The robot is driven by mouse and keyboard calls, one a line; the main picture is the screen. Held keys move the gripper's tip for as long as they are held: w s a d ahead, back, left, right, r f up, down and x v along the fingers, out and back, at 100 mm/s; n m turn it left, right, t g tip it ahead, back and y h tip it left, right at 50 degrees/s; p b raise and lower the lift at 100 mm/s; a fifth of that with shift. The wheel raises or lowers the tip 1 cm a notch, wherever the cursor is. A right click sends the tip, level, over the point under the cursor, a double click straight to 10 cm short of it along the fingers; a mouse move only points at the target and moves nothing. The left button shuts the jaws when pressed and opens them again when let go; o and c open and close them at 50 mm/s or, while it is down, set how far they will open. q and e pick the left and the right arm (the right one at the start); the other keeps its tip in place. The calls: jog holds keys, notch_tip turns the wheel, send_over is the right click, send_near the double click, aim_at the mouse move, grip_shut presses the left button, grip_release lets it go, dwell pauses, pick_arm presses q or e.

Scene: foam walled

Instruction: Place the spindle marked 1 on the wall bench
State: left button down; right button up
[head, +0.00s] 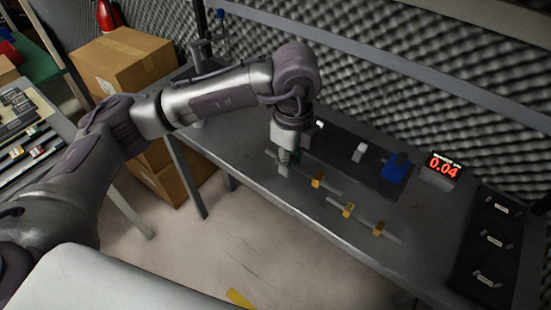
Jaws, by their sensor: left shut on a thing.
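The wall bench (270,205) is a grey metal table along the foam wall. A grey spindle with a yellow tag (318,181) is at its front left part. My left gripper (284,160) points down at this spindle's left end and is shut on it. I cannot tell whether the spindle touches the bench. A second grey rod, with two yellow tags (348,210), lies to its right near the front edge. The tag marks are too small to read surely, so I cannot tell which one is marked 1. My right gripper is not in view.
A dark panel (340,158) behind the spindles bears a white block (359,152) and a blue device (397,168). A red display (441,169) reads 0.04. A black board with several labelled holders (492,241) is at right. Cardboard boxes (125,62) stand left.

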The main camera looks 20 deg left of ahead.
pick_arm(q)
jog(key=p, duration=0.1)
send_over(267, 176)
notch_tip(267, 176, down, 4)
jog(key=shift+r, duration=0.1)
notch_tip(267, 176, down, 4)
jog(key=shift+p, duration=0.55)
jog(key=shift+f+b, duration=0.6)
jog(key=shift+f, duration=0.15)
jog(key=shift+r, duration=0.1)
jog(key=c, duration=0.9)
grip_release()
jog(key=shift+c, duration=0.2)
